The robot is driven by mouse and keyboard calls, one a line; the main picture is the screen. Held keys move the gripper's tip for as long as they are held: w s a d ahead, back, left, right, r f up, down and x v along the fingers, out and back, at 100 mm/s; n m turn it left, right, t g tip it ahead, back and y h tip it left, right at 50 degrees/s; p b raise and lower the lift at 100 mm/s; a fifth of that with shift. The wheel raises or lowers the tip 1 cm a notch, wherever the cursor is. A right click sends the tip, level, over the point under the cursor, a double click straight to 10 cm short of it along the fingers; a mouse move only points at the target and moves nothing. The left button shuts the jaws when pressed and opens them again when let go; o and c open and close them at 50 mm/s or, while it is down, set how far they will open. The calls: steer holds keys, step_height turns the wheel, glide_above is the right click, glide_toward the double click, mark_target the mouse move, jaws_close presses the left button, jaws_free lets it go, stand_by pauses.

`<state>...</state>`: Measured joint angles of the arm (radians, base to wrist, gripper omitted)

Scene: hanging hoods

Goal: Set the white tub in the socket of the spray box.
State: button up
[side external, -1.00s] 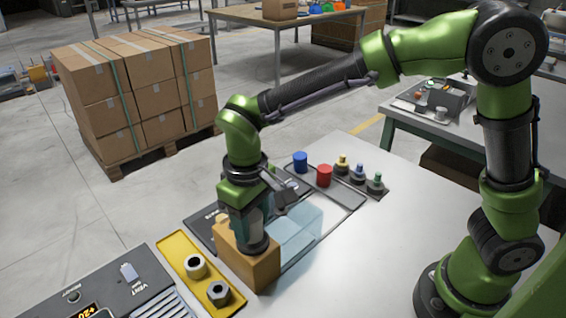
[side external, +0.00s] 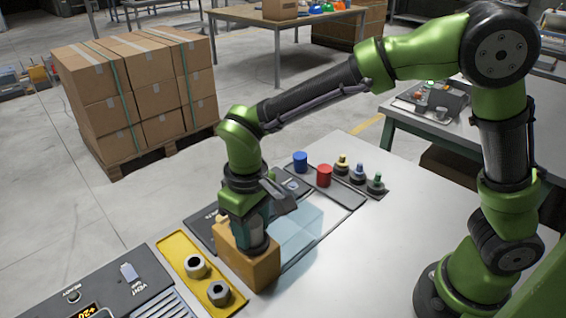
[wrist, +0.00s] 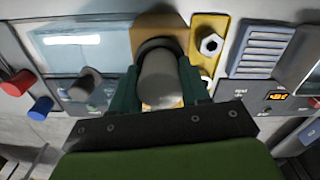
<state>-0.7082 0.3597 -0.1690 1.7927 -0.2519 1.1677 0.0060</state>
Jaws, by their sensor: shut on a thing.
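My gripper (side external: 256,238) is shut on the white tub. In the wrist view the tub (wrist: 159,80) is a pale grey-white cylinder between the two teal fingers. Its far end is at a dark ring on an orange-tan block (side external: 250,268), which also shows in the wrist view (wrist: 160,22). I cannot tell whether the tub is inside the ring or just above it. The dark labelled panel (side external: 203,222), probably the spray box, lies behind the block, partly hidden by my arm. A clear bluish hood (side external: 298,232) stands right of the block. I cannot make out the socket.
A yellow tray (side external: 178,248) with a pale ring (side external: 195,266) and a grey hex nut (side external: 219,293) lies left of the block. A vent panel (side external: 118,285) is farther left. Blue (side external: 300,161) and red (side external: 324,175) cylinders stand behind the hood. The table's right side is clear.

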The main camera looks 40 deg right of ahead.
steer(key=shift+f, duration=0.1)
steer(key=o, duration=1.6)
steer(key=shift+o, duration=0.2)
steer(key=shift+r, duration=3.5)
